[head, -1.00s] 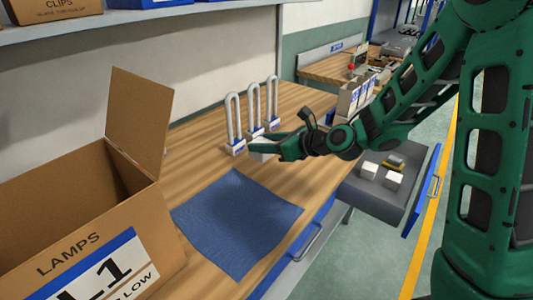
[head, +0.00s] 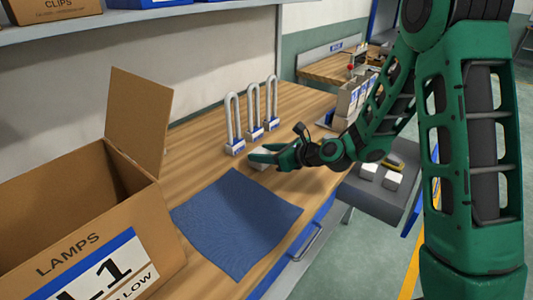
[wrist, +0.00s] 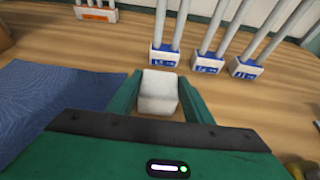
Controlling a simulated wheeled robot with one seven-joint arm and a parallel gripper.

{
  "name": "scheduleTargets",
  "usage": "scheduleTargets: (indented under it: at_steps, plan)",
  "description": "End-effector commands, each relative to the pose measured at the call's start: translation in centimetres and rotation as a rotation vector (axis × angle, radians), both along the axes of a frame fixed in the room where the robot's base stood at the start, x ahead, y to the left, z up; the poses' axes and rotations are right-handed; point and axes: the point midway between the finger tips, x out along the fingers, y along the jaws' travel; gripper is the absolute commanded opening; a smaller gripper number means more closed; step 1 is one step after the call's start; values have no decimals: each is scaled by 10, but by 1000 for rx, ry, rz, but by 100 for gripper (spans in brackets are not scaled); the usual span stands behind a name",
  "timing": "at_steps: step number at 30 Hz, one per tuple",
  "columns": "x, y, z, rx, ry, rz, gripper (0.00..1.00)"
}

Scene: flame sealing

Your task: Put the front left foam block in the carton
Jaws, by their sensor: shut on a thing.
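My gripper (head: 262,156) is shut on a white foam block (wrist: 158,92), which sits between its two green fingers in the wrist view. In the head view the fingers hide most of the block, and it is over the wooden bench by the mat's far edge. Whether it touches the bench I cannot tell. The brown carton (head: 75,240), marked LAMPS, stands open at the left with one flap raised. Its inner floor is hidden. Two more white foam blocks (head: 380,176) lie in the open drawer at the right.
Three upright lamps (head: 254,125) with white bases stand close behind my gripper. A blue mat (head: 238,225) lies flat and bare between the gripper and the carton. The carton's raised flap (head: 138,122) sticks up. A yellow-and-dark item (head: 393,162) lies in the drawer (head: 370,200).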

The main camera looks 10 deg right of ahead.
Motion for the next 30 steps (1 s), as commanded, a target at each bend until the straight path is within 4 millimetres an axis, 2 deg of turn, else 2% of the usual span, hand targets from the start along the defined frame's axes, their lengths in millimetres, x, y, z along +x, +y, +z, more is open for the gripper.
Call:
scheduleTargets:
  at_steps: [4,5,6,7,18,23,30]
  plan:
    - [0,0,-3,1,1,0,25]
    - [0,0,-2,1,1,0,53]
    - [0,0,-2,1,1,0,63]
    - [0,0,-2,1,1,0,65]
    - [0,-1,1,0,0,-1,65]
    - [-14,-17,9,1,0,-6,65]
    - [-46,-49,28,2,1,-6,65]
